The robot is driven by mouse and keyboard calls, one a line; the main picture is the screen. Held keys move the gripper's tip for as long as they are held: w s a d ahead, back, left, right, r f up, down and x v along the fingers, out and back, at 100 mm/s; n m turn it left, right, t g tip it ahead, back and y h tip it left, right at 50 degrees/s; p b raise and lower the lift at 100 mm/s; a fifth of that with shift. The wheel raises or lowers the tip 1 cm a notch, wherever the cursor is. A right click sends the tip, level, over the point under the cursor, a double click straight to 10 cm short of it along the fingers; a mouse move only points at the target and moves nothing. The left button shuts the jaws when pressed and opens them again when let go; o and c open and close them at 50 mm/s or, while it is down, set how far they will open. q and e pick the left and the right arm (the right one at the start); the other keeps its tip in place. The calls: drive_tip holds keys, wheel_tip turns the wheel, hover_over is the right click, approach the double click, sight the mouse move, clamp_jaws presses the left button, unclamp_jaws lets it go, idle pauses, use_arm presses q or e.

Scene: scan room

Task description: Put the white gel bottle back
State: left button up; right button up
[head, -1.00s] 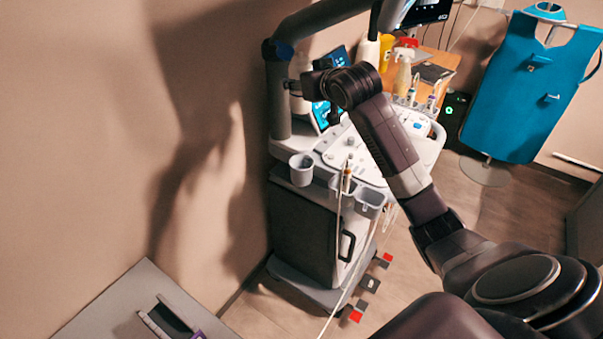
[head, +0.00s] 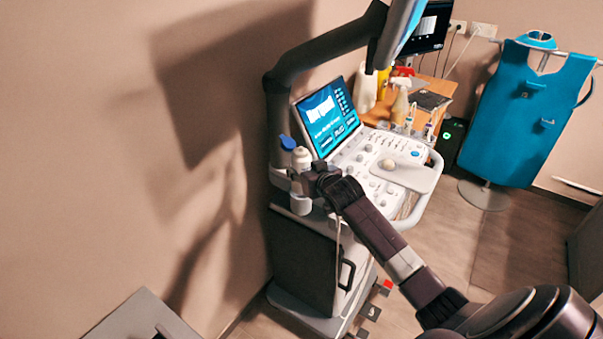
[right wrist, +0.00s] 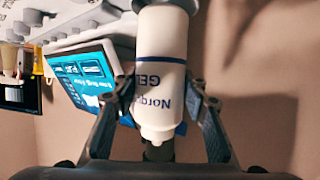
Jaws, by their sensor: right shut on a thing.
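The white gel bottle (right wrist: 162,75) has blue stripes and blue lettering, which reads upside down in the right wrist view. My right gripper (right wrist: 160,108) is shut on it, one finger on each side. In the head view the bottle's pale top (head: 301,157) stands above my right gripper (head: 305,183), roughly upright, at the left side of the ultrasound cart. A grey cup holder (head: 300,205) is right below the gripper. The bottle's far end meets a grey rim at the top of the wrist view; how deep it sits is hidden. My left gripper is not in view.
The cart's lit touchscreen (head: 329,115) and control panel (head: 385,165) are close on the right of the gripper. The monitor arm (head: 278,100) rises just behind it. A spray bottle (head: 400,102) stands on the wooden table behind. A blue apron (head: 525,115) hangs at right.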

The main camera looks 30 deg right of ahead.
drive_tip(key=shift+f, duration=0.85)
drive_tip(key=shift+f, duration=0.6)
drive_tip(key=o, duration=0.7)
